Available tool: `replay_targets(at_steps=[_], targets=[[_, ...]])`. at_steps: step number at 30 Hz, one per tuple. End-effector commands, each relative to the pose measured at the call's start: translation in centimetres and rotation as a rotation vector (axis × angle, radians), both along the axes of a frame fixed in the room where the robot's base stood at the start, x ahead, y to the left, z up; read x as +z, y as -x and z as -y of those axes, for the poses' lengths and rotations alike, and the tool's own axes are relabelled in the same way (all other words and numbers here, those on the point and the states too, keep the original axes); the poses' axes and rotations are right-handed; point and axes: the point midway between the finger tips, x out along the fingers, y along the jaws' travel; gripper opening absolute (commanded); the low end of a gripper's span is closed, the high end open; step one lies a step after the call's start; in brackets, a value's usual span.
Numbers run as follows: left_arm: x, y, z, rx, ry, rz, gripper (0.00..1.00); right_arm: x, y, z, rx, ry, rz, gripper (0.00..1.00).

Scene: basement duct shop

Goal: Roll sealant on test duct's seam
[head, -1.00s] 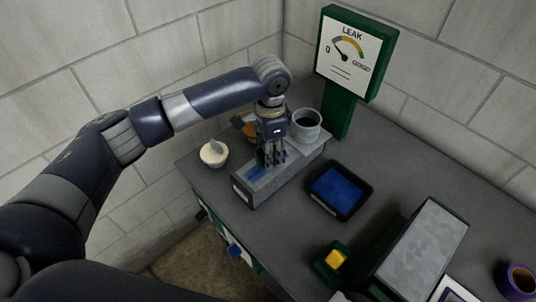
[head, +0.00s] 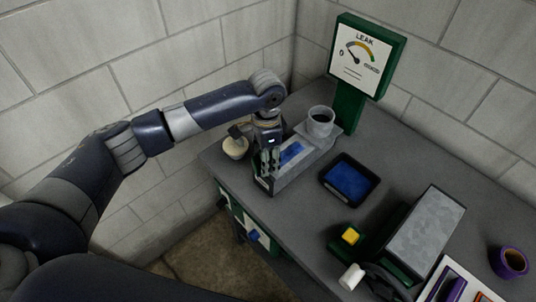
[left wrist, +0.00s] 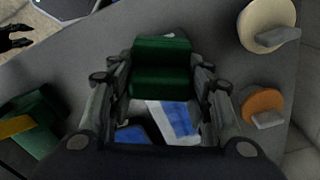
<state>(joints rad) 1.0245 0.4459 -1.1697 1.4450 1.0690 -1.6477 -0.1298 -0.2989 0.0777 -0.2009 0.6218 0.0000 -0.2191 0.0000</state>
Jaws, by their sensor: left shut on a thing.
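The grey test duct (head: 306,166) is a long box on the bench with a blue strip (head: 290,152) along its top. My left gripper (head: 270,168) is over the duct's near left end, pointing down. It also shows in the left wrist view (left wrist: 160,95), shut on a green block-like tool (left wrist: 161,67). The tool's underside is hidden. Below the tool in that view lies blue and white surface (left wrist: 175,118) of the duct's top. Dark finger-like shapes at the left wrist view's upper left may be my right gripper (left wrist: 15,40); their opening is unclear.
A grey cup (head: 320,123) stands at the duct's far end, before the green LEAK gauge (head: 367,55). A blue tray (head: 348,181) lies right of the duct. A cream tub (head: 235,148) is left. A metal box (head: 427,232) and purple roll (head: 508,262) stand farther right.

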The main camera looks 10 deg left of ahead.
Motion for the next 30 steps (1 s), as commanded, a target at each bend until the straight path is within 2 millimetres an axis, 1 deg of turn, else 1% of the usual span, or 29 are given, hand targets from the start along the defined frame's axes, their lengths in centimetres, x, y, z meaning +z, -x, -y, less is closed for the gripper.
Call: replay_targets(at_steps=[1, 14, 24, 30], targets=[[1.8, -0.3, 0.0, 0.001, 0.004, 0.008, 0.16, 1.0, 0.1, 0.0, 0.0, 0.0, -0.001, 0.4], [5.1, -0.5, -0.3, 0.007, 0.004, 0.006, 0.16, 4.9, 0.0, 0.7, 0.002, 0.008, 0.0, 0.4], [7.1, -1.2, -0.7, 0.01, 0.003, 0.008, 0.16, 4.8, 0.2, 0.6, 0.001, 0.007, -0.005, 0.4], [7.2, -1.2, -0.7, 0.01, 0.004, 0.007, 0.16, 4.8, 0.3, 0.3, 0.0, 0.004, -0.006, 0.4]])
